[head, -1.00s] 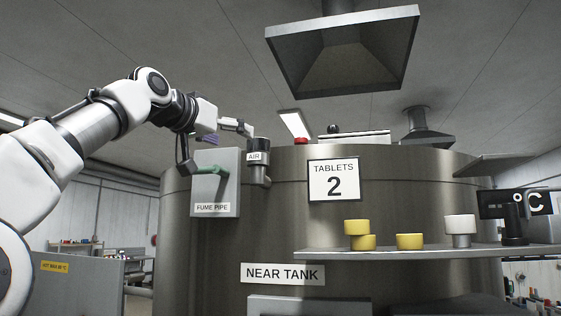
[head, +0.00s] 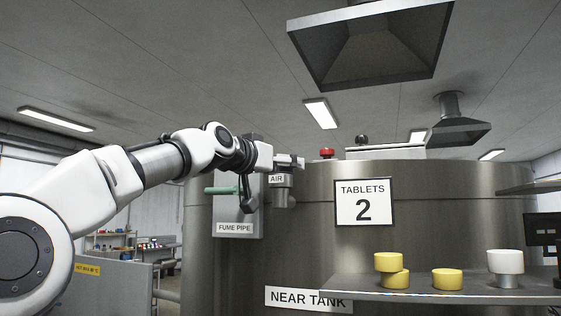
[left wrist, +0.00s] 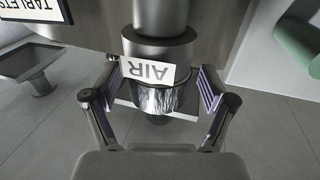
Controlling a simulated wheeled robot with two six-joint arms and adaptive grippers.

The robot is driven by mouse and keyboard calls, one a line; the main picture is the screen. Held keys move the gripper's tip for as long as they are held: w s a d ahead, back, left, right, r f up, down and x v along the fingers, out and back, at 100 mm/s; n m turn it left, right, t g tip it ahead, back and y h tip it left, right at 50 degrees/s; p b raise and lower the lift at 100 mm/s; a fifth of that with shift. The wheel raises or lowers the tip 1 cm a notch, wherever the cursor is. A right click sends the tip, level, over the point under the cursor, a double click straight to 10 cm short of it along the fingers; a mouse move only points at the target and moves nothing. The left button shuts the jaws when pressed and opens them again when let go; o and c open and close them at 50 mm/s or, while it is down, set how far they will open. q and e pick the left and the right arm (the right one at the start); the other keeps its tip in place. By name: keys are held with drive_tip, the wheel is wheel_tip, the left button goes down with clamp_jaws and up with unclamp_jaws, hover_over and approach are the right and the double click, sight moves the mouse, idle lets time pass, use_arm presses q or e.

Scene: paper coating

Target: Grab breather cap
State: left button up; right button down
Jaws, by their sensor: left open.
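The breather cap appears to be the shiny, ribbed cylinder (left wrist: 158,99) at the end of the pipe with the AIR label (left wrist: 148,70), which looks upside down in the left wrist view. In the head view the AIR label (head: 277,179) is on the tank's side and the cap above it is largely hidden by my gripper. My left gripper (head: 291,163) is at cap height there. In the left wrist view my left gripper (left wrist: 160,86) is open, with one finger on each side of the cap and gaps showing. My right gripper is not in view.
A grey FUME PIPE box (head: 236,212) with a green handle (head: 222,190) is just left of the AIR pipe. The large steel tank (head: 310,240) fills the middle. A shelf (head: 400,296) holds yellow pieces (head: 447,279) and a white-topped piece (head: 505,262).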

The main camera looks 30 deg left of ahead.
use_arm(q)
drive_tip(key=shift+s, duration=0.2)
drive_tip(key=c, duration=0.3)
drive_tip(key=shift+w, duration=0.1)
drive_tip(key=c, duration=1)
